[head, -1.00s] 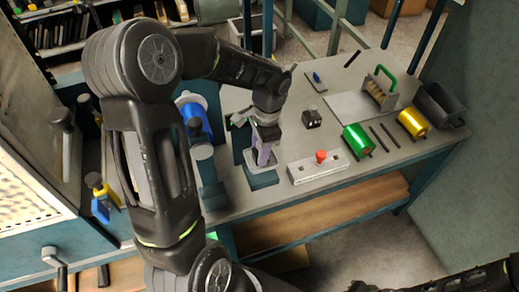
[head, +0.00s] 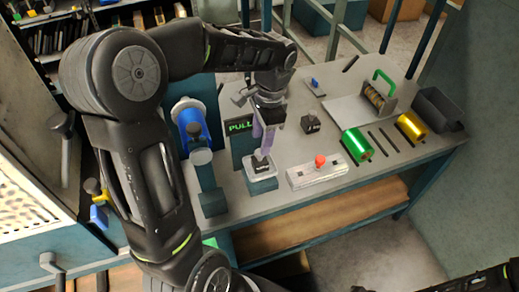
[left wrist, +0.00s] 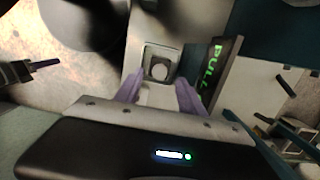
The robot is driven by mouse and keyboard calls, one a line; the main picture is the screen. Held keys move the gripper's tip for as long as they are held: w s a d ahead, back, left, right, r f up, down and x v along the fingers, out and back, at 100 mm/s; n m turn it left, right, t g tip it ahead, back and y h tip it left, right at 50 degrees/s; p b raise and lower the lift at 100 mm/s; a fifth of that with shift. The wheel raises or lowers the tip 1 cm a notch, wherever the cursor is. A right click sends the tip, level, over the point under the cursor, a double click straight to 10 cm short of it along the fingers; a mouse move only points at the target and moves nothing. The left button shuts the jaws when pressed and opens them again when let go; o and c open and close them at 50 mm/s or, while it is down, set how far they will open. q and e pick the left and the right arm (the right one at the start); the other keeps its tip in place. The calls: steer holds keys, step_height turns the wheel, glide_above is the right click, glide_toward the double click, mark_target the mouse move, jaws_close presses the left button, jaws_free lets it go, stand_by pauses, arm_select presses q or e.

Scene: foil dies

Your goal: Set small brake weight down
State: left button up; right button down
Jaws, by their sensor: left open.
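A small dark block with a round top, apparently the small brake weight (head: 260,167), sits in a pale square frame on a teal stand (head: 262,186). In the left wrist view a square piece with a round knob (left wrist: 160,70) shows just beyond the fingertips. My left gripper (head: 264,149) points down above the stand, its purple fingers apart. In the left wrist view the open gripper (left wrist: 158,88) has nothing held between its fingers. My right gripper is not seen; only a dark part of my arm shows at the lower right.
A display reading PULL (head: 240,126) stands left of the gripper. A pale box with a red button (head: 320,161), a black knobbed block (head: 311,122), a green foil roll (head: 357,145) and a gold roll (head: 411,127) lie to the right. A blue roll (head: 190,122) is at left.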

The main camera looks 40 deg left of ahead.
arm_select(q)
steer(key=r, duration=0.4)
steer(key=shift+w+d+r, duration=0.15)
steer(key=shift+w+r, duration=0.1)
steer(key=shift+r, duration=0.1)
stand_by(0.5)
